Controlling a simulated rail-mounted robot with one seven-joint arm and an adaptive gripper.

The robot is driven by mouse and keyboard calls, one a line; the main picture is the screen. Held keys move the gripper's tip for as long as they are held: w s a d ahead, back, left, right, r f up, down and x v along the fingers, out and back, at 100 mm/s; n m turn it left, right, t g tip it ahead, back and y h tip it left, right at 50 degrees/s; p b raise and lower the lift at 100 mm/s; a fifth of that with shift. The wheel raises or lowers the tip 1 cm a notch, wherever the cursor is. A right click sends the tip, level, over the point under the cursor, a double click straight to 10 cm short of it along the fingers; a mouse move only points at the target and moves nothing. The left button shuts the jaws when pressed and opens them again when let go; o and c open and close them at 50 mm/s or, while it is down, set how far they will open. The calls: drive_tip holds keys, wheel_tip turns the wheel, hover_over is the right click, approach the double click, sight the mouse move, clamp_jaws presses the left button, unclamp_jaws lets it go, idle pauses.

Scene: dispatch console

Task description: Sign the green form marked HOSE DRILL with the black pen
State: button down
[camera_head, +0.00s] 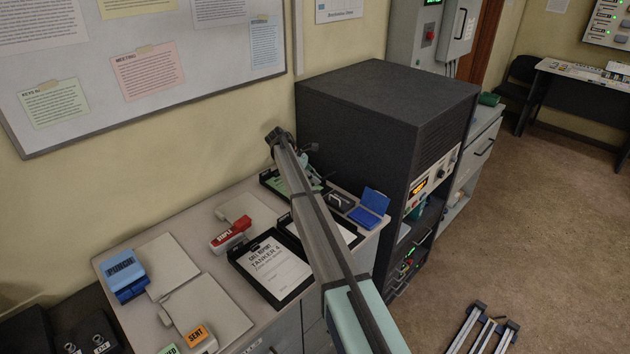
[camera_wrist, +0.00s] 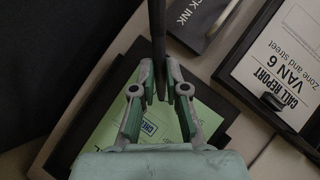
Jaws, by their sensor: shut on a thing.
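My gripper (camera_wrist: 159,92) is shut on a dark, slim rod, the black pen (camera_wrist: 157,40), which rises toward the top of the wrist view. A green form (camera_wrist: 112,128) lies in a black tray (camera_wrist: 215,100) beneath the gripper. My fingers cover much of the form; a small label on it begins "CHE", and its title is hidden. In the head view the green form (camera_head: 277,184) shows at the back of the desk, partly behind my arm, with my gripper (camera_head: 314,182) over it. I cannot tell whether the pen's tip touches the paper.
A black-ink box (camera_wrist: 202,22) and a Van 6 call report (camera_wrist: 285,65) lie close by.

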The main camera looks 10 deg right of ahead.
drive_tip(key=shift+r+p, duration=1.15)
drive_tip(key=shift+r, duration=1.5)
